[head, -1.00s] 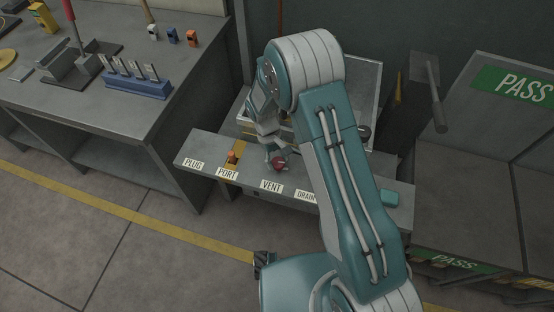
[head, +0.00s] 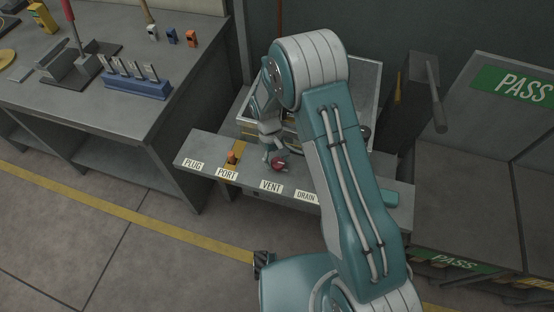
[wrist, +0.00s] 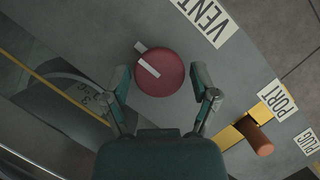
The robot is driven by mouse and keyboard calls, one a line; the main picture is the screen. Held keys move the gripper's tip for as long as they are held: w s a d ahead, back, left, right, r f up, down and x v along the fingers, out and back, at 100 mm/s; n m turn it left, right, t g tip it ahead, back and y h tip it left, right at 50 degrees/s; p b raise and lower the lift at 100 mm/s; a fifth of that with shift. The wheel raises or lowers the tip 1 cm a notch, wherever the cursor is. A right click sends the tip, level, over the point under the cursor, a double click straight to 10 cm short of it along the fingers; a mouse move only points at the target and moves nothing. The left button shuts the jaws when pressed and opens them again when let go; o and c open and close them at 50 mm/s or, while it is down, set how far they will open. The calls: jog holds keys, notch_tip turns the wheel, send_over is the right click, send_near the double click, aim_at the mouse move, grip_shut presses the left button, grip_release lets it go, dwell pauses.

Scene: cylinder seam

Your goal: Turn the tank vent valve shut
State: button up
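The vent valve is a round dark red knob (wrist: 160,74) with a pale bar marking on its upper left side in the wrist view. It sits beside the VENT label (wrist: 204,17). In the head view the red knob (head: 278,162) shows just above the VENT label (head: 271,186), partly covered by my gripper. My gripper (wrist: 163,84) is open, with one finger on each side of the knob. Small gaps seem to show between the fingers and the knob; contact cannot be told. In the head view my gripper (head: 272,151) is small and partly hidden by my arm.
An orange plug (head: 232,157) stands at the PORT label (head: 227,174), left of the knob; it also shows in the wrist view (wrist: 259,143). A DRAIN label (head: 306,196) lies to the right. A workbench (head: 190,75) with tools stands at left.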

jog(key=shift+r, duration=0.1)
dwell(0.3)
jog(key=v, duration=1.2)
jog(key=shift+a, duration=0.1)
jog(key=s+d+r+m+t+y, duration=0.15)
jog(key=s+d+r, duration=0.25)
jog(key=r, duration=0.6)
jog(key=s+d+r+m+t, duration=0.1)
jog(key=s+d+r+t, duration=0.3)
jog(key=r, duration=0.5)
jog(key=s+d+r+m+t, duration=0.1)
jog(key=s+d+r+t, duration=0.1)
jog(key=s, duration=0.6)
jog(key=s+d+r+m+t, duration=0.1)
jog(key=s+d+r+t, duration=0.1)
jog(key=s+d+r, duration=0.2)
jog(key=s, duration=0.3)
jog(key=shift+s+d, duration=0.35)
jog(key=shift+s, duration=0.05)
